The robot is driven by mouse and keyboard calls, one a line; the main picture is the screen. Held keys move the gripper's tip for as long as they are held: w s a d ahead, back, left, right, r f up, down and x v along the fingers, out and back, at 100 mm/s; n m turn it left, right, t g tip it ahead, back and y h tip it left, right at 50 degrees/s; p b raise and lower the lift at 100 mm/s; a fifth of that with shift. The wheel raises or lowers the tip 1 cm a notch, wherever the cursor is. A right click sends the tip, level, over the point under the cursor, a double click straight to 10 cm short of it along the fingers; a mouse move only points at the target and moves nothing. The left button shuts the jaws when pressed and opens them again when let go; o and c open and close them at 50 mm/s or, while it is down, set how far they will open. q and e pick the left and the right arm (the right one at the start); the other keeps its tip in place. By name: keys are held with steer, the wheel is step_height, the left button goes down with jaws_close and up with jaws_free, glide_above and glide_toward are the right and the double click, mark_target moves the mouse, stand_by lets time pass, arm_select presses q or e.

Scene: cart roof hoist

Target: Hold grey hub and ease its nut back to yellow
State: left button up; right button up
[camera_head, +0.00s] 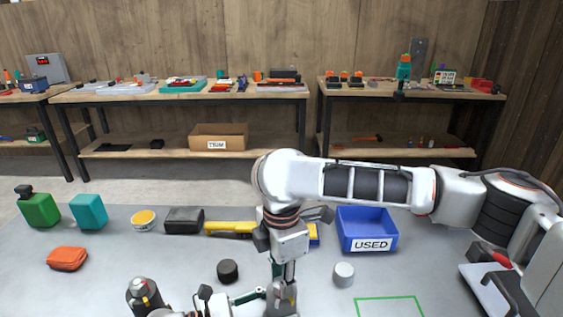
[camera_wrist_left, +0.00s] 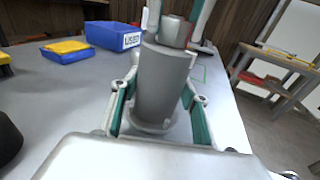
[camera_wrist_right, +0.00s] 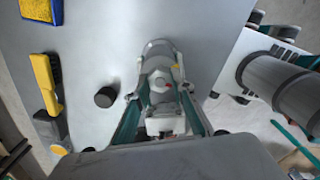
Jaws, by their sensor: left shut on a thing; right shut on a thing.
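The grey hub (camera_wrist_left: 165,85) stands upright on the table, tapering upward. My left gripper (camera_wrist_left: 157,122) is shut around its lower body, one teal finger on each side. The nut (camera_wrist_left: 175,30) sits on top of the hub. My right gripper (camera_wrist_right: 160,92) comes down from above and is shut on the nut. In the right wrist view, a small red mark (camera_wrist_right: 167,85) shows near the centre and a yellow mark (camera_wrist_right: 176,67) lies apart from it, up and right. In the head view the hub (camera_head: 282,302) is mostly hidden by my right gripper (camera_head: 284,287).
A blue bin labelled USED (camera_head: 367,244) stands behind, to the right. A black cylinder (camera_head: 228,271) and a grey cylinder (camera_head: 343,274) stand on either side of the hub. A green outline (camera_head: 390,298) marks bare table.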

steer(key=shift+n, duration=1.1)
steer(key=shift+n, duration=1.2)
steer(key=o, duration=1.1)
steer(key=shift+c, duration=0.2)
steer(key=shift+m, duration=1.2)
